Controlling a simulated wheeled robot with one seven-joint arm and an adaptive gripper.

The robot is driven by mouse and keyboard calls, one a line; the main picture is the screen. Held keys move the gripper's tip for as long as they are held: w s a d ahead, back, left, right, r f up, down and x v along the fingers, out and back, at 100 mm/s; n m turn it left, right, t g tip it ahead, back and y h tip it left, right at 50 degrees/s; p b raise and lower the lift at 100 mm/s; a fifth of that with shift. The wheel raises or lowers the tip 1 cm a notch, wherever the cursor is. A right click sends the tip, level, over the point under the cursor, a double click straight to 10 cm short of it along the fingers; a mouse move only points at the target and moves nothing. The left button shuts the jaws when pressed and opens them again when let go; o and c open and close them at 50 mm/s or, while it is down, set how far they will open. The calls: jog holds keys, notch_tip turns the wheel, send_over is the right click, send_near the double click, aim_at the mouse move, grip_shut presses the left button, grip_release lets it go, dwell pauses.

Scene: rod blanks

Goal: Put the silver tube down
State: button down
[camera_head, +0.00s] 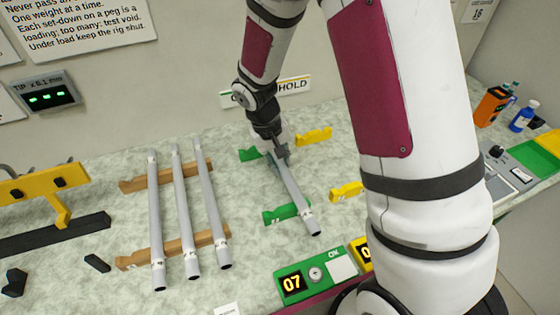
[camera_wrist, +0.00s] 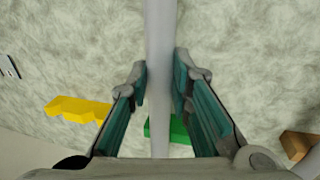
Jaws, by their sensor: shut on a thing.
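A silver tube (camera_head: 294,197) lies along the line of the two green notched rests in the head view. Its near end is at the front green rest (camera_head: 282,214), and its far end reaches under my gripper (camera_head: 280,156) near the back green rest (camera_head: 249,154). I cannot tell whether the tube touches the rests. In the wrist view the tube (camera_wrist: 160,50) runs up the middle between the teal finger pads of my gripper (camera_wrist: 160,88), which is shut on it. A green rest (camera_wrist: 179,131) shows below the tube there.
Several similar tubes (camera_head: 181,210) lie on two wooden rests (camera_head: 166,177) to the left. Yellow rests (camera_head: 314,136) stand just right of the green ones. A yellow and black rig (camera_head: 45,195) stands at the far left.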

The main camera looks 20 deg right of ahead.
jog(key=shift+f, duration=0.1)
jog(key=c, duration=1.4)
grip_release()
jog(key=shift+c, duration=0.2)
jog(key=v, duration=1.2)
jog(key=s+d+r+t+y, duration=0.1)
jog(key=s+d+r+t, duration=0.15)
jog(key=s+r, duration=0.85)
jog(key=s+r+y, duration=0.1)
jog(key=s+r, duration=0.1)
jog(key=s, duration=1.2)
jog(key=shift+d+r+t+y, duration=0.25)
jog(key=shift+r+t+y, duration=0.05)
jog(key=shift+r+t, duration=0.15)
